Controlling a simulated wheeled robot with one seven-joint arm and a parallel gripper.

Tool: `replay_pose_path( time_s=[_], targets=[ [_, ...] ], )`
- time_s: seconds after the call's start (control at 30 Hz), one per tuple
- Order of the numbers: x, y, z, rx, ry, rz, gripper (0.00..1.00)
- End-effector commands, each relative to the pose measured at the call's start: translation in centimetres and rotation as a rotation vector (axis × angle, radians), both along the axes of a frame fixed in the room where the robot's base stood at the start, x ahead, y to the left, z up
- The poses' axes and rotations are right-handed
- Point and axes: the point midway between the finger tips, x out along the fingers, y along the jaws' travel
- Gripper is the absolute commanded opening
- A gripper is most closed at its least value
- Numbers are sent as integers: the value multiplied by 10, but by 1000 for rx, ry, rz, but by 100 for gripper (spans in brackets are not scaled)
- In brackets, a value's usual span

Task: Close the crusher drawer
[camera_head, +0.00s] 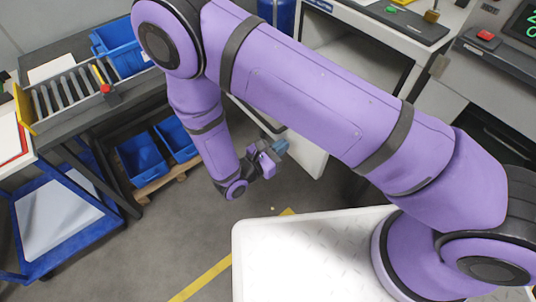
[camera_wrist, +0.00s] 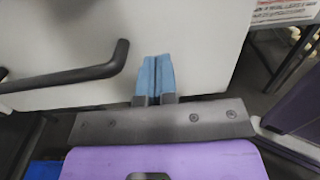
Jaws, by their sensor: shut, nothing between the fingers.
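A white panel (camera_wrist: 215,50) with a dark bar handle (camera_wrist: 85,75) fills much of the wrist view; it looks like the drawer front. In the head view the white panel (camera_head: 308,158) stands low under the white bench, partly hidden behind my arm. How far it is pulled out cannot be told. My gripper (camera_wrist: 155,62) has blue fingertips pressed together with nothing between them. They are in front of the panel, right of the handle; whether they touch it is unclear. In the head view my gripper (camera_head: 279,148) is at the panel's lower left.
A white bench (camera_head: 345,15) stands behind the panel. Left are a dark table with a roller rack (camera_head: 65,95), a blue bin (camera_head: 120,45), more blue bins (camera_head: 143,158) below, and a blue cart (camera_head: 60,215). Grey floor (camera_head: 200,235) lies free in front.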

Motion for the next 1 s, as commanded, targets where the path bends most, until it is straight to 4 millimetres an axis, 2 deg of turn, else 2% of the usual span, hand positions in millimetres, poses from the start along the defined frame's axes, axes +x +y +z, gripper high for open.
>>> replay_pose_path(
  time_s=[0.1,0.3,0.8,1.0],
  targets=[
    [10,-15,0,-1,0,-2,0],
    [20,-30,0,1,-1,0,0],
    [23,-34,0,1,-1,0,0],
    [31,-47,0,-2,-1,-2,0]
  ],
)
